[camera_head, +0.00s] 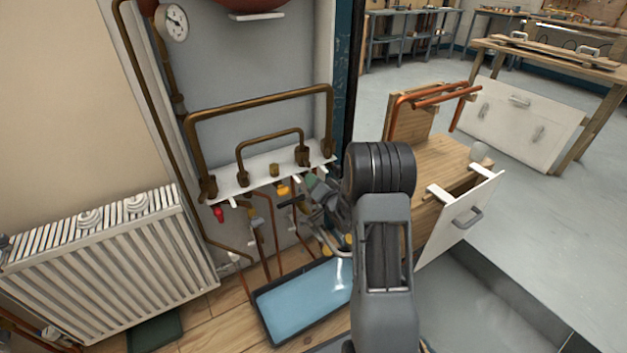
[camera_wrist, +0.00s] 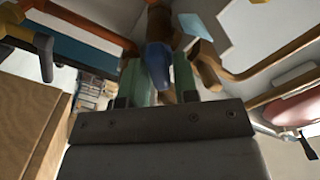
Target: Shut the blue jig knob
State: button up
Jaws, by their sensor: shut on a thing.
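The blue jig knob (camera_wrist: 157,62) shows in the wrist view, between the two green finger pads of my gripper (camera_wrist: 158,80). My gripper is shut on it, with a pad at each side. The knob hangs from a brown pipe fitting above it. In the head view my gripper (camera_head: 314,187) is at the right end of the white pipe shelf (camera_head: 262,170), just under it. There the blue knob is hidden behind my gripper and wrist.
A red knob (camera_head: 218,212) and a yellow valve (camera_head: 283,190) sit under the shelf, left of my gripper. Thin copper pipes drop below. A blue tray (camera_head: 300,302) lies on the floor. A radiator (camera_head: 105,262) stands left; a wooden cabinet with a white drawer front (camera_head: 456,222) stands right.

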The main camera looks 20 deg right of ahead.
jog(key=m+p, duration=0.1)
jog(key=m, duration=0.3)
jog(key=shift+m+p, duration=0.3)
jog(key=shift+f+m+p, duration=0.1)
jog(key=shift+m+p, duration=0.6)
jog(key=shift+m, duration=1.2)
jog(key=o, duration=0.7)
jog(key=shift+o, duration=0.2)
jog(key=s+d+p, duration=0.1)
jog(key=s+p, duration=0.1)
jog(key=s, duration=1.1)
jog(key=shift+s+d+p, duration=0.3)
jog(key=shift+s+p, duration=0.05)
